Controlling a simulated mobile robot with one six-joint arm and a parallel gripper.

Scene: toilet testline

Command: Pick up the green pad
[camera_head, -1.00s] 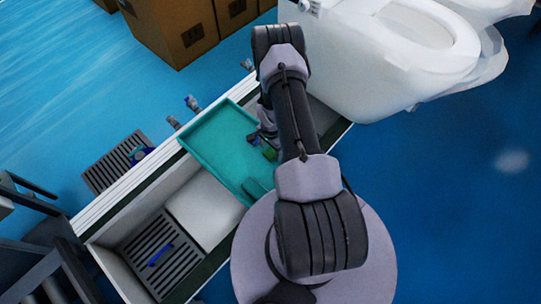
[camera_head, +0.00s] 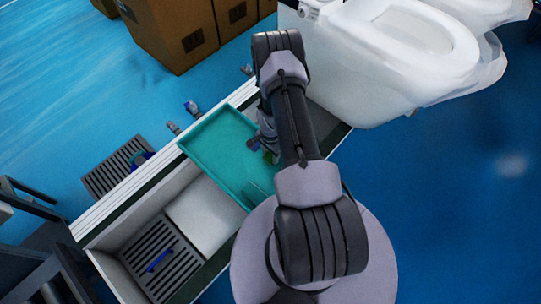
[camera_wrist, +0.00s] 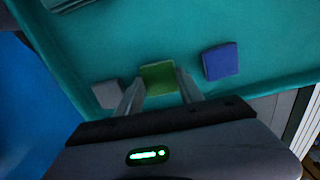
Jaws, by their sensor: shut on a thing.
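The green pad (camera_wrist: 158,78) is a small flat square, and it shows between the two fingers of my gripper (camera_wrist: 160,86) in the wrist view. The fingers are shut on it. The teal tray (camera_wrist: 255,28) fills the view behind it. I cannot tell whether the pad still touches the tray floor. In the head view a bit of the green pad (camera_head: 269,158) shows beside my arm, over the right part of the teal tray (camera_head: 213,143). My fingertips are mostly hidden there by the arm.
A blue pad (camera_wrist: 220,62) lies right of the green one and a grey pad (camera_wrist: 108,94) lies left, both in the tray. White toilets (camera_head: 400,60) stand close behind my arm. Cardboard boxes (camera_head: 170,35) stand at the back. A slatted grate (camera_head: 160,265) lies lower left.

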